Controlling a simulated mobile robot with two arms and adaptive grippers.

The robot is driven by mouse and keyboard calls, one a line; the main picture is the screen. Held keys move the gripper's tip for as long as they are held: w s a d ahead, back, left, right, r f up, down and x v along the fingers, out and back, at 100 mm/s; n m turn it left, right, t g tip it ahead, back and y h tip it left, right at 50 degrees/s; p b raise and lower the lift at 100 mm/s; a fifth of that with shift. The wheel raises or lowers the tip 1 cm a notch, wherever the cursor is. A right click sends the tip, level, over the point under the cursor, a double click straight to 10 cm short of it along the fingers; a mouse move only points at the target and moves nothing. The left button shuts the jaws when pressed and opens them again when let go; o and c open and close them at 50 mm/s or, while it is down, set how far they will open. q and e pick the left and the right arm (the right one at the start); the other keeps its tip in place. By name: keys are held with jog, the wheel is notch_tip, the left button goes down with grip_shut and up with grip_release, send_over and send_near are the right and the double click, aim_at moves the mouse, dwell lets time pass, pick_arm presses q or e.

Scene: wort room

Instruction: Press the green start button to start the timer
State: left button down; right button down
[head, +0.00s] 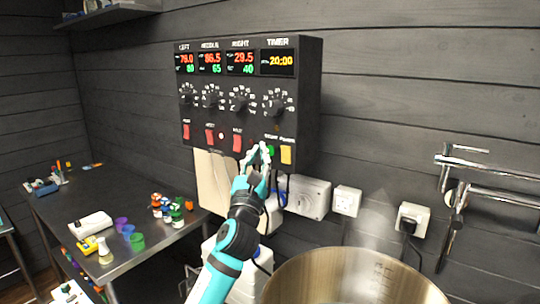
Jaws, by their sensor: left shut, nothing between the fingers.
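A black control box (310,110) hangs on the dark wall, with displays, dials and switches. The timer display (278,62) at its top right reads 20:00 in yellow. The green start button (270,150) sits at the lower right of the box, left of a yellow button (286,155). My left gripper (262,150) is shut and empty, with its fingertips right beside the green button and partly in front of it. I cannot tell whether they touch it. My right gripper is not in view.
A large steel pot (350,284) with steam above it stands below right of the box. Wall sockets (346,201) and metal taps (488,165) are to the right. A steel table (150,262) with cups and small bottles is at the left.

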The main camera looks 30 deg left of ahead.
pick_arm(q)
jog(key=shift+w, duration=0.5)
jog(key=shift+w, duration=0.1)
dwell(1.1)
jog(key=shift+w+d, duration=0.1)
jog(key=shift+w, duration=0.2)
jog(key=shift+w, duration=0.4)
dwell(0.7)
jog(key=shift+s, duration=0.15)
jog(key=shift+s+p, duration=0.35)
jog(key=shift+s, duration=0.35)
